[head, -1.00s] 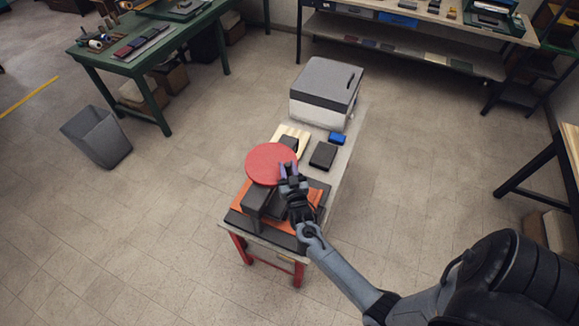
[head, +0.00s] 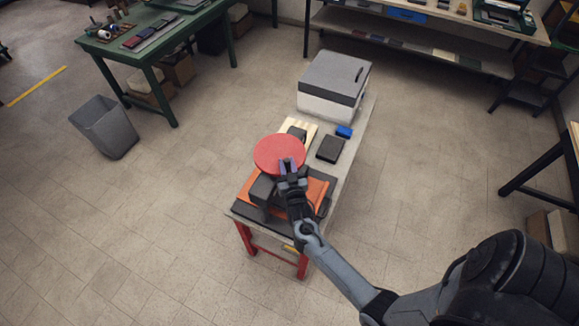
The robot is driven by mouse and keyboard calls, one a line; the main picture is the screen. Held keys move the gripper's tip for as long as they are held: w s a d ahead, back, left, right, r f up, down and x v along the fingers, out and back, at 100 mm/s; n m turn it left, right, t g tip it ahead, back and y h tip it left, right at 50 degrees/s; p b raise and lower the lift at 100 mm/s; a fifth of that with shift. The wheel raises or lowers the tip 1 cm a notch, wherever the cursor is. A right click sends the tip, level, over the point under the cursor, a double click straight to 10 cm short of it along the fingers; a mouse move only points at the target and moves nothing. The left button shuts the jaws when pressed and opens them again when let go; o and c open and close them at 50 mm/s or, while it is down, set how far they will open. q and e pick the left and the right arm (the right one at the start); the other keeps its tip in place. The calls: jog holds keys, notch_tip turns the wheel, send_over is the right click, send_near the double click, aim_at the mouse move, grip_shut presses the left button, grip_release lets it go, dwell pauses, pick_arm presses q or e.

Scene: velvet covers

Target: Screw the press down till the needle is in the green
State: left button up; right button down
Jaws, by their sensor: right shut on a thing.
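The press stands at the near end of a narrow table. Its round red wheel (head: 278,153) sits on top, above a dark frame (head: 262,190) and an orange plate (head: 318,191). My right gripper (head: 288,165) is at the near right rim of the red wheel, its fingertips shut on that rim. The gripper and wrist cover part of the press. I cannot make out a gauge, needle or green zone in this view. My left gripper is not in view.
On the same table (head: 350,125) are a grey-lidded white box (head: 333,85), a black block (head: 331,149), a blue block (head: 344,131) and a pale slatted board (head: 309,129). A grey bin (head: 104,127) and a green bench (head: 150,65) stand left. Open floor surrounds the table.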

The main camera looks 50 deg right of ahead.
jog(key=shift+w+a+f, duration=0.1)
jog(key=shift+f, duration=0.15)
